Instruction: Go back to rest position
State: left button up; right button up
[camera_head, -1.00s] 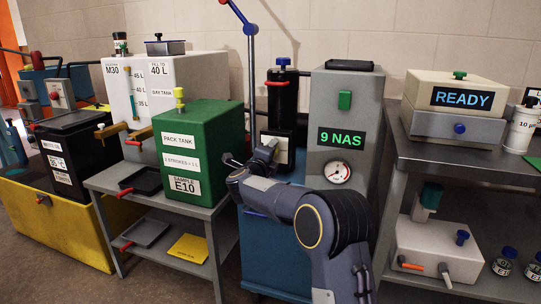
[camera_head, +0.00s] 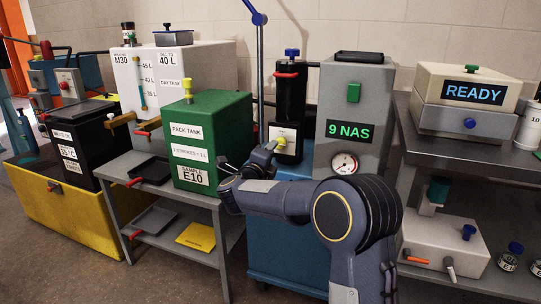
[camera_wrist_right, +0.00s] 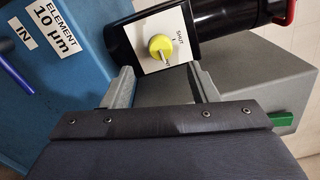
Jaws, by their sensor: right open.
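My right gripper (camera_head: 248,162) is in front of the blue cart, between the green pack tank and the black filter housing. In the right wrist view its two grey fingers (camera_wrist_right: 163,88) stand apart with nothing between them. Beyond the fingertips is a white plate marked SHUT with a yellow knob (camera_wrist_right: 160,46); the fingers look clear of the knob. The black filter housing (camera_head: 291,92) stands upright with a blue top and red handle. My left gripper is not in view.
The green pack tank (camera_head: 211,140) stands close left of my gripper on a grey table. The grey 9 NAS unit (camera_head: 348,105) with a gauge is to the right. A metal bench (camera_head: 425,150) is at the far right. Bare floor shows at lower left.

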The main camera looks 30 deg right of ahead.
jog(key=s+a+r+n+t+y, duration=0.1)
jog(key=s+a+n+t+y, duration=0.1)
jog(key=s+a+n+y, duration=0.45)
jog(key=s+a+r+n+t+y, duration=0.1)
jog(key=s+a+n+t+y, duration=0.15)
jog(key=s+n+y, duration=0.5)
jog(key=s+a+f+n+g+y, duration=0.1)
jog(key=s+a+f+n+g, duration=0.1)
jog(key=s+f+n+g, duration=0.5)
jog(key=s+a+f+n+y, duration=0.1)
jog(key=s+a+f+n, duration=0.25)
jog(key=s, duration=0.75)
jog(key=s+a+f+n+g+y, duration=0.1)
jog(key=s+a+f+n+g, duration=0.1)
jog(key=s+f+n+g, duration=0.5)
notch_tip(320, 180, up, 32)
jog(key=s+m+t+p, duration=0.2)
jog(key=t+p, duration=0.1)
jog(key=p, duration=2.8)
jog(key=shift+s+r, duration=0.15)
jog(key=shift+d+m, duration=0.1)
jog(key=shift+m, duration=0.15)
